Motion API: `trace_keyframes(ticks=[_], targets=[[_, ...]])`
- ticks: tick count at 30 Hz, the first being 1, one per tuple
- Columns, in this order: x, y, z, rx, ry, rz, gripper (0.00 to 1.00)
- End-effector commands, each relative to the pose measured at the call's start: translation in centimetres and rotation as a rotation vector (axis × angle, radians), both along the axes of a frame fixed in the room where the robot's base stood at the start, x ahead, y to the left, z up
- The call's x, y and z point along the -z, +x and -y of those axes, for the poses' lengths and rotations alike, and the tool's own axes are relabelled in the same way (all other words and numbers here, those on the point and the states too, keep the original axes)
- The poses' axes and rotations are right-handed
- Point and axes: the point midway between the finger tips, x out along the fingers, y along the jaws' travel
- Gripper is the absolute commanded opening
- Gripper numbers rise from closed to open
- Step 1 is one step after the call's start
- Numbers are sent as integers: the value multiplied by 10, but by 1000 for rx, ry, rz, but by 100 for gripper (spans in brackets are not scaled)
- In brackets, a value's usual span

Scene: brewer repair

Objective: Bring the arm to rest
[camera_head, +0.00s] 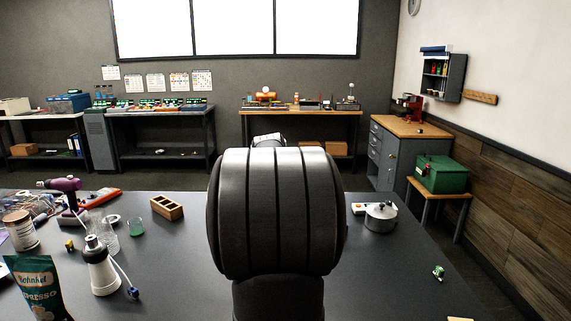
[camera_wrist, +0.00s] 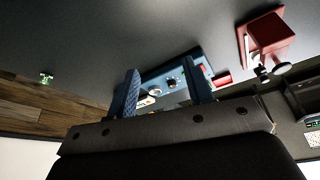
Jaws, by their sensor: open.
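My arm (camera_head: 275,215) stands upright in the middle of the head view as a large dark ribbed body over the dark table (camera_head: 405,280). It hides the table behind it. My gripper is hidden in the head view. In the wrist view my gripper (camera_wrist: 160,68) shows two blue fingers spread apart, with nothing held between them. Beyond the fingers is a blue boxy device (camera_wrist: 181,75) with knobs on its face, partly covered by the fingers. I cannot tell how far it is from the fingertips.
A red object (camera_wrist: 268,40) shows in the wrist view. Right of my arm is a lidded pot (camera_head: 380,218) and a small green part (camera_head: 438,272).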

Motion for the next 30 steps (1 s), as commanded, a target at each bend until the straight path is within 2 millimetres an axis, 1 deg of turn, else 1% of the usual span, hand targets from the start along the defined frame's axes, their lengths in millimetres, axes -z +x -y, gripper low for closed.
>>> trace_keyframes(ticks=[1, 3, 11, 18, 24, 30], targets=[[1, -3, 11, 27, 0, 0, 47], [4, -8, 24, 60, -1, 0, 47], [13, -29, 71, 190, -3, 0, 47], [21, -52, 112, 310, -5, 1, 47], [29, -73, 143, 407, -6, 4, 47], [34, -90, 165, 480, -8, 5, 47]])
